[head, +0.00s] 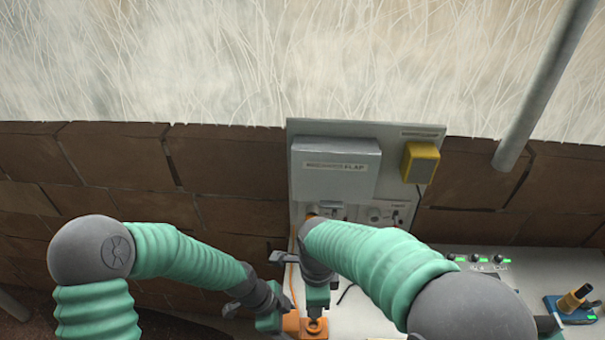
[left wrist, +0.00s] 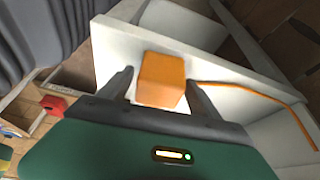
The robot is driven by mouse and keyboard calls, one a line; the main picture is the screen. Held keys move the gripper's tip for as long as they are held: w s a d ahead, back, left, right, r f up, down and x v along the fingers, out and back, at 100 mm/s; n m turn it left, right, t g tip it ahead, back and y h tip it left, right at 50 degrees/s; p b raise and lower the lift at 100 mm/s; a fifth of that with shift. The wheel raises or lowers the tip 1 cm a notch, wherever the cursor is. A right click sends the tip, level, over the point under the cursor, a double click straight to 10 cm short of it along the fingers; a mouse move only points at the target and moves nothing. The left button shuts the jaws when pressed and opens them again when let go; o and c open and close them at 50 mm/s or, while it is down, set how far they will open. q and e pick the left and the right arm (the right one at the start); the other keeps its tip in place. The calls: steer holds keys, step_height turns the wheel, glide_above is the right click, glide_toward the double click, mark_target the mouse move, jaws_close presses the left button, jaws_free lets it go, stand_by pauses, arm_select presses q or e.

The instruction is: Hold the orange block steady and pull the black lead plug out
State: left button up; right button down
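The orange block (head: 291,324) lies on the white surface at the bottom centre of the head view. In the left wrist view the block (left wrist: 161,78) stands between my left gripper's dark fingers, with a narrow gap at its sides. My left gripper (head: 284,308) comes at the block from the left and looks open around it. My right gripper (head: 315,318) points down at the top of the block; its fingertips are too small to tell whether they are shut. A black lead (head: 345,293) curves beside it. The plug itself is mostly hidden by my right gripper.
A grey panel (head: 298,180) with a flap box (head: 336,168), sockets and a yellow box (head: 421,163) stands behind. An orange lead (left wrist: 250,92) runs from the block. A bench with green lights (head: 478,259) and a blue stand (head: 571,309) are at the right.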

arm_select(q)
steer(key=shift+o, duration=0.4)
steer(key=shift+r, duration=0.1)
steer(key=v, duration=1.1)
steer(key=shift+a+r, duration=0.2)
steer(key=shift+r, duration=0.15)
